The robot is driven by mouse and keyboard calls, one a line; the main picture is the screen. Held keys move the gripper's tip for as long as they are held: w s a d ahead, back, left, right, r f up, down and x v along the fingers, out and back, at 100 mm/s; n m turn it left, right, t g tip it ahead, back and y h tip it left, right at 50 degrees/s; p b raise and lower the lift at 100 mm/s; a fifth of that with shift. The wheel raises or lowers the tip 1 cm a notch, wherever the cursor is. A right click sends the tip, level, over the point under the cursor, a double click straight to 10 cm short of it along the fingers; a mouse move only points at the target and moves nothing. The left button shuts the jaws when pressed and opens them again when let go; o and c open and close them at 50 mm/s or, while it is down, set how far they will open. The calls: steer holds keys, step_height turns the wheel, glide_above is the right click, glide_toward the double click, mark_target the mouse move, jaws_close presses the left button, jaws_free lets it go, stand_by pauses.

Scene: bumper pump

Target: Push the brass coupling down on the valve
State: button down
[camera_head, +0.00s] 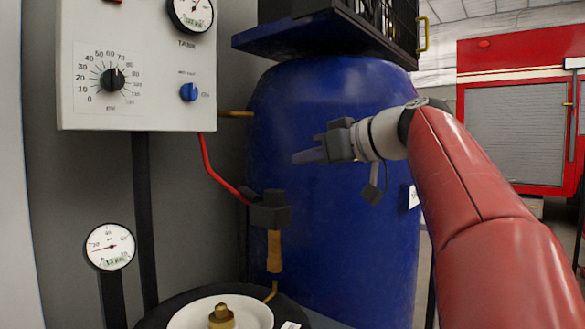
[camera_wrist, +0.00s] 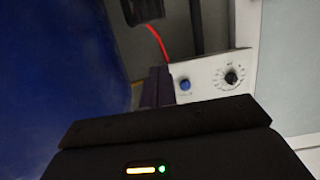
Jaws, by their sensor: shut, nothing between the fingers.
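A brass fitting (camera_head: 221,317) stands on a white hub at the bottom of the head view, cut by the frame edge. I cannot tell the coupling from the valve there. A dark block with a brass-coloured stem (camera_head: 274,252) is at the end of a red hose (camera_head: 213,168), above and right of the fitting. My gripper (camera_head: 306,156) is shut and empty, pointing left in front of the blue drum, well above the fitting. In the wrist view its fingers (camera_wrist: 157,88) are together. The brass fitting does not show in the wrist view.
A white panel (camera_head: 140,112) with a black dial and blue knob (camera_head: 189,92) is at upper left; it also shows in the wrist view (camera_wrist: 205,77). A gauge (camera_head: 109,247) stands at lower left. The large blue drum (camera_head: 340,250) stands close behind my gripper.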

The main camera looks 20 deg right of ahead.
steer(key=shift+v, duration=2.3)
steer(key=s+a+f+m+g+h, duration=0.2)
steer(key=s+f, duration=0.4)
steer(key=f, duration=0.8)
steer(key=s+a+f+m+g+h, duration=0.1)
steer(key=s+f+h, duration=0.3)
steer(key=f, duration=1)
steer(key=s+a+f+m+g+h, duration=0.2)
steer(key=s+f, duration=0.8)
steer(key=f, duration=0.5)
steer(key=shift+s+a+m+g+h, duration=0.3)
steer(key=shift+m+g+h, duration=0.2)
steer(key=shift+m+g, duration=0.45)
